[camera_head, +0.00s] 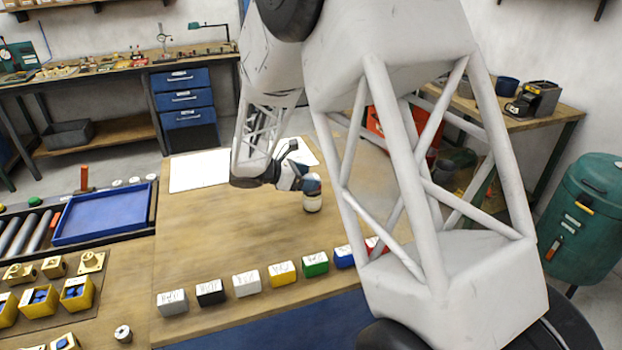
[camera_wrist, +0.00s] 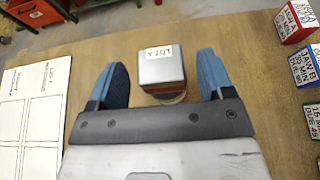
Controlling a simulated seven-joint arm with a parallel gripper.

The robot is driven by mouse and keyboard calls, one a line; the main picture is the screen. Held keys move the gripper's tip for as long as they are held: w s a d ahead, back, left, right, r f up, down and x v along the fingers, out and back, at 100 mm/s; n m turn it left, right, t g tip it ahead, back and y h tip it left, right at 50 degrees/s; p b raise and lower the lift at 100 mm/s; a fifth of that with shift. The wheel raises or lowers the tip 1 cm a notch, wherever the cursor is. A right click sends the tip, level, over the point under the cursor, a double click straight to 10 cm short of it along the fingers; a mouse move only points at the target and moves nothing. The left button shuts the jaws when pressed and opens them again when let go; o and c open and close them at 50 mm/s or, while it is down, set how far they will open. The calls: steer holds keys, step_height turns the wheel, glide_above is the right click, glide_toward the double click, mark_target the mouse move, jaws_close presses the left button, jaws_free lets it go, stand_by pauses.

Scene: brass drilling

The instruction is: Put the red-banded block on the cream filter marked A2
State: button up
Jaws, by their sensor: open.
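A grey-topped block (camera_wrist: 161,68) with a white label and a reddish-brown band low on its side stands between my fingers in the wrist view. A round cream piece (camera_wrist: 172,98) shows at its lower edge; the block appears to be on it, though the contact is unclear. No A2 mark is readable. My gripper (camera_wrist: 163,82) is open, with blue fingers on both sides of the block and a gap at each side.
A row of coloured labelled blocks, such as the green one (camera_head: 315,264), lines the table's front edge. White sheets (camera_head: 200,170) lie at the back left. A blue tray (camera_head: 103,213) and yellow bins (camera_head: 77,293) are at left. Table left of my gripper is clear.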

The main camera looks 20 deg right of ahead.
steer(key=v, duration=1)
stand_by(0.5)
steer(key=s+d+r+m+g+y, duration=0.1)
steer(key=s+d+r+m+y, duration=0.2)
steer(key=s, duration=0.6)
steer(key=s+d+r+m+y, duration=0.1)
steer(key=s+r+m+y, duration=0.3)
steer(key=s, duration=0.6)
steer(key=s+a+r+m+t+y, duration=0.1)
steer(key=s+m+y, duration=0.2)
steer(key=s, duration=0.7)
steer(key=s+a+r+m+t+y, duration=0.1)
steer(key=s+m+t+y, duration=0.1)
steer(key=s+m, duration=0.6)
steer(key=shift+s+a+r+t+y, duration=0.35)
steer(key=shift+s+y, duration=0.35)
steer(key=shift+s, duration=0.55)
steer(key=shift+d, duration=0.1)
